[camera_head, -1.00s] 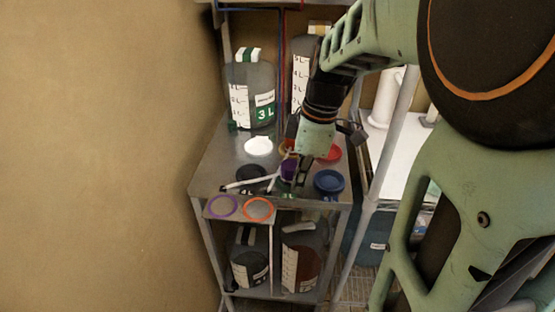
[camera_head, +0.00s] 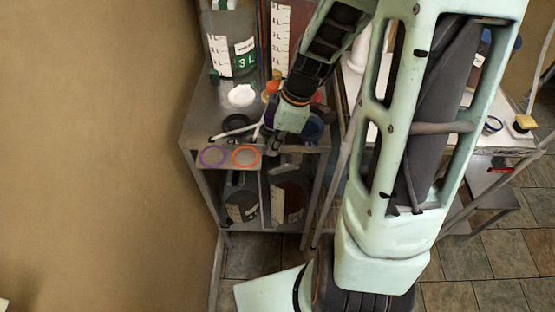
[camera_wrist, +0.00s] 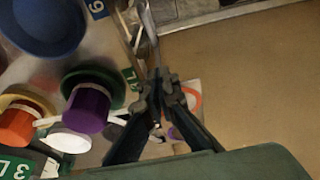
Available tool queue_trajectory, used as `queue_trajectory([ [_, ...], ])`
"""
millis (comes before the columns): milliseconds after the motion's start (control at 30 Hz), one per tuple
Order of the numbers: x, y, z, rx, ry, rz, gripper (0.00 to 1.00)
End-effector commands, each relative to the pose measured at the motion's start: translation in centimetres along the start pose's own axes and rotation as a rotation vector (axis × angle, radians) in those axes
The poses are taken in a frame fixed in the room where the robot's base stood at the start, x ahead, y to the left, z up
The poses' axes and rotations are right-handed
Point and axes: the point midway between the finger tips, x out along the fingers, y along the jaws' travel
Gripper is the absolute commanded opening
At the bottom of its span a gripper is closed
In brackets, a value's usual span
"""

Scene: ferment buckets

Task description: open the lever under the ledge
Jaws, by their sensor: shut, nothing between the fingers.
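My gripper (camera_head: 273,149) is at the front edge of the metal table top (camera_head: 198,118), which forms the ledge, in the head view. Its fingers point down and look closed and empty. In the wrist view, the fingertips of my gripper (camera_wrist: 160,84) are together beside a narrow grey bar, possibly the ledge's edge; I cannot tell whether they touch it. I cannot make out a lever for sure; the area under the ledge is partly hidden by my gripper and in shadow.
A purple ring (camera_head: 214,157) and an orange ring (camera_head: 246,157) sit at the table's front. A white lid (camera_head: 241,95) and a 3 L bucket (camera_head: 233,45) stand behind. The wrist view shows a blue lid (camera_wrist: 45,22) and purple cap (camera_wrist: 86,110). Dark containers (camera_head: 241,203) fill the lower shelf.

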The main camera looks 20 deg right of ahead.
Motion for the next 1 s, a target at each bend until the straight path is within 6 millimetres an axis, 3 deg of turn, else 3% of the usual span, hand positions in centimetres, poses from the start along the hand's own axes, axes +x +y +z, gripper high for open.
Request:
queue_trajectory([
  [200,3.9,-0.1,0.0,0.001,0.000,-0.004,0.00],
  [400,5.7,-0.1,2.0,0.005,0.000,-0.002,0.00],
  [1000,6.7,0.0,2.9,0.001,0.000,0.001,0.00],
])
